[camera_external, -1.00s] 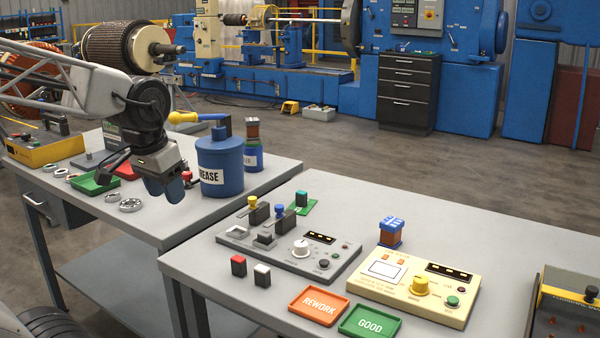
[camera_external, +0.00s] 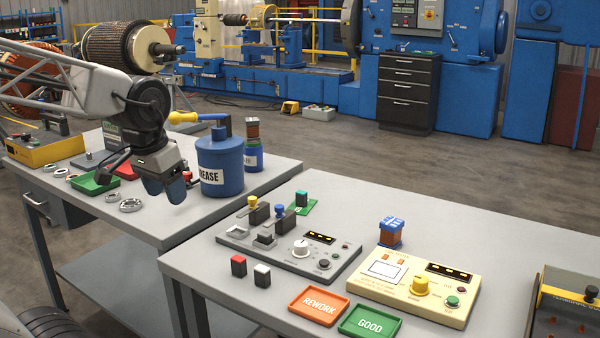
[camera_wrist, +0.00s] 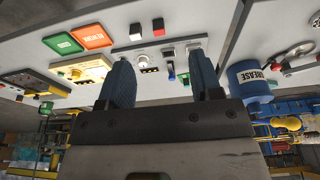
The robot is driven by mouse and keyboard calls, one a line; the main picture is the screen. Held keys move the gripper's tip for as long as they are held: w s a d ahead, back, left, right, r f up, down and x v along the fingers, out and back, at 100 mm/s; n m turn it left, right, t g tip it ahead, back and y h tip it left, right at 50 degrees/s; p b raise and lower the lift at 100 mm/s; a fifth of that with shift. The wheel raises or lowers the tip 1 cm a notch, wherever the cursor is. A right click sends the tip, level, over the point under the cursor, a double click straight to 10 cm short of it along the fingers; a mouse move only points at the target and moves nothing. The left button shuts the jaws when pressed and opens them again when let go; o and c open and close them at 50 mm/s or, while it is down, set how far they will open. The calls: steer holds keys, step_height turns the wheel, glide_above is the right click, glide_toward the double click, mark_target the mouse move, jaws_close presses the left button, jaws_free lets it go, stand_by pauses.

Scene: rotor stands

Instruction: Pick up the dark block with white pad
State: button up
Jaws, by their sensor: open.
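The dark block with a white pad on top (camera_external: 262,275) stands upright on the front left of the right-hand table. In the wrist view this block (camera_wrist: 135,31) shows near the top, beside a dark block with a red pad (camera_wrist: 158,26). The red-padded block (camera_external: 238,266) stands just left of it in the external view. My gripper (camera_external: 168,190) hangs over the left-hand table, left of both blocks and well apart from them. Its two blue fingers (camera_wrist: 163,85) are apart with nothing between them.
The grey control panel (camera_external: 290,243) lies behind the blocks, with the cream panel (camera_external: 414,285) to its right. Orange REWORK (camera_external: 318,306) and green GOOD (camera_external: 370,322) trays lie in front. The blue grease can (camera_external: 220,165) stands close to my gripper. Bare tabletop surrounds the blocks' left side.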

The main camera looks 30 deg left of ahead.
steer(key=shift+o, duration=0.2)
steer(key=t+h, duration=0.2)
steer(key=t, duration=0.3)
glide_toward(267, 269)
step_height(267, 269, up, 4)
steer(key=a, duration=0.1)
steer(key=f+t, duration=0.1)
steer(key=f, duration=0.1)
steer(key=d+f+t+y, duration=0.1)
steer(key=f+t, duration=0.1)
steer(key=f, duration=0.1)
steer(key=w+f+t, duration=0.1)
steer(key=f, duration=0.2)
steer(key=shift+d+f+t, duration=0.25)
steer(key=shift+d+t, duration=0.05)
steer(key=shift+d, duration=0.1)
steer(key=shift+s+a+f+t+y, duration=0.15)
steer(key=shift+f+t+y, duration=0.2)
steer(key=shift+f, duration=0.15)
steer(key=shift+s+a+f+t+y, duration=0.15)
steer(key=shift+f+t+y, duration=0.1)
steer(key=shift+f+t, duration=0.15)
steer(key=shift+w+f, duration=0.1)
steer(key=shift+x, duration=1.25)
steer(key=shift+d, duration=0.1)
steer(key=shift+x, duration=2.6)
